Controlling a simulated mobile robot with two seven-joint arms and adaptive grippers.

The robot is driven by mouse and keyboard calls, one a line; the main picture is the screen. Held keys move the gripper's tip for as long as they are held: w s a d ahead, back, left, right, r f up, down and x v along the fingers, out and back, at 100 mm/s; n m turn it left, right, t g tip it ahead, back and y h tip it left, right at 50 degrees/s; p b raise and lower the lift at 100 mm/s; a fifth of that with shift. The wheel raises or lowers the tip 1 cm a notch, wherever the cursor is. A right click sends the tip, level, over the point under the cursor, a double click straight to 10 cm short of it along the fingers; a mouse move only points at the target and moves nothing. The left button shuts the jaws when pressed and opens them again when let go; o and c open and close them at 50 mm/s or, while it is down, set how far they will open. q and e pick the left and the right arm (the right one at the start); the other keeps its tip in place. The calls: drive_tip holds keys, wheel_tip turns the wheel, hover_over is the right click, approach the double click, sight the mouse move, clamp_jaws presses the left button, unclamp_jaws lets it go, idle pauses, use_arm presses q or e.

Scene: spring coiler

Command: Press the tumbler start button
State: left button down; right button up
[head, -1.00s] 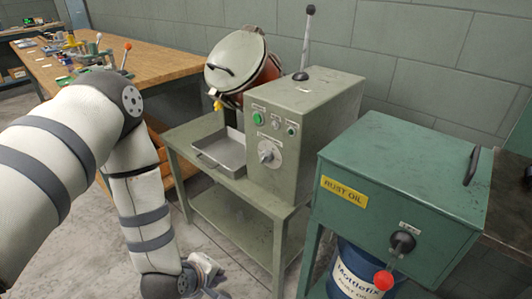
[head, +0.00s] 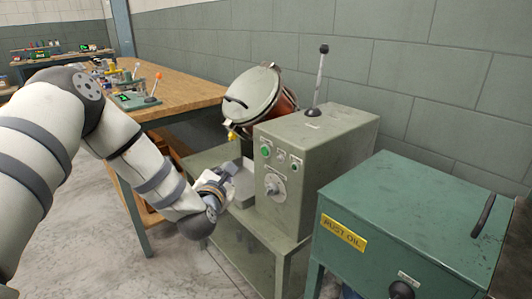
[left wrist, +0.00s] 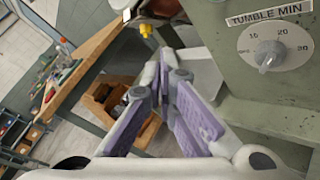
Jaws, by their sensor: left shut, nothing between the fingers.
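The tumbler's control box (head: 320,150) stands on a grey-green stand, with the lidded tumbler drum (head: 255,95) behind it on the left. The green start button (head: 265,152) is at the upper left of the box's front face, above the timer dial (head: 274,186). In the left wrist view the dial (left wrist: 268,54) shows under a "TUMBLE MIN" label; the green button is out of that view. My left gripper (head: 228,170) is in front of the metal tray, left of the dial and apart from the panel. Its fingers (left wrist: 170,75) are closed and empty. My right gripper is not in view.
The green rust oil cabinet (head: 410,205) stands to the right of the tumbler. A wooden workbench (head: 185,90) with small tools is at the back left. The metal tray (head: 244,188) sits on the stand beside the box.

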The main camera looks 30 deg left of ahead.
sight(265, 152)
use_arm(q)
drive_tip(key=w+d+b, duration=0.3)
drive_tip(key=w, duration=0.5)
drive_tip(key=shift+d, duration=0.2)
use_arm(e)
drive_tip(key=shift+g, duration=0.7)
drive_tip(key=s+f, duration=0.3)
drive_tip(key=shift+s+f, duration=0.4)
use_arm(q)
drive_tip(key=shift+w+f, duration=0.1)
drive_tip(key=shift+w, duration=0.05)
drive_tip(key=shift+w+d, duration=0.15)
drive_tip(key=shift+w, duration=0.15)
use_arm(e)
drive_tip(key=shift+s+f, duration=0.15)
